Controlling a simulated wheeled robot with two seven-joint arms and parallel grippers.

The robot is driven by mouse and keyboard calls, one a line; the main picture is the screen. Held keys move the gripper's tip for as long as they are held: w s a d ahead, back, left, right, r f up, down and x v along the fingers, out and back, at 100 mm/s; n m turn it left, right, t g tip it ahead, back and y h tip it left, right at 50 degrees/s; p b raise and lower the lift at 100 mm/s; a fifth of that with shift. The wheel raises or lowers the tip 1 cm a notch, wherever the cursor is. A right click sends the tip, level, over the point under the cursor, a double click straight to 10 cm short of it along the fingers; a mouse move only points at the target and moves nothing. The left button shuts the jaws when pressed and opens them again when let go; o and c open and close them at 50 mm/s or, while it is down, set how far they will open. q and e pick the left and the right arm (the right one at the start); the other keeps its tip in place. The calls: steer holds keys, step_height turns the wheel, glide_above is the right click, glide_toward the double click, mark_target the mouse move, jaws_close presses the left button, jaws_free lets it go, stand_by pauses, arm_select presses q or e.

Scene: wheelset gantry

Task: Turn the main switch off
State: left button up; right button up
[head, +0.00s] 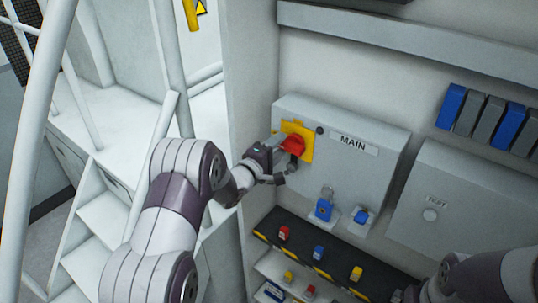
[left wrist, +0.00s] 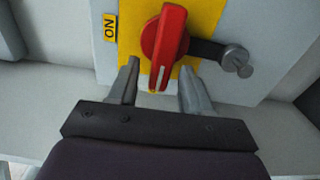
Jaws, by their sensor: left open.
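The main switch is a red rotary handle (head: 293,145) on a yellow plate (head: 306,130), fixed to a grey box (head: 359,165) labelled MAIN. In the left wrist view the red handle (left wrist: 165,46) has a white line along its lower end, and an ON label (left wrist: 110,27) shows to the left. My left gripper (head: 282,160) is at the switch. In the left wrist view the left gripper (left wrist: 160,88) is open, its fingers on either side of the handle's lower end, with gaps visible. Contact cannot be told. My right arm shows at the lower right; its gripper is not clearly visible.
A dark metal hasp or lever (left wrist: 222,53) juts out beside the handle. A grey TEST box (head: 436,213) stands to the right. A shelf below holds several coloured padlocks. White stairs and railings are at left.

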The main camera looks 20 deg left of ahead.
arm_select(q)
steer(key=b+v, duration=0.3)
steer(key=v, duration=0.9)
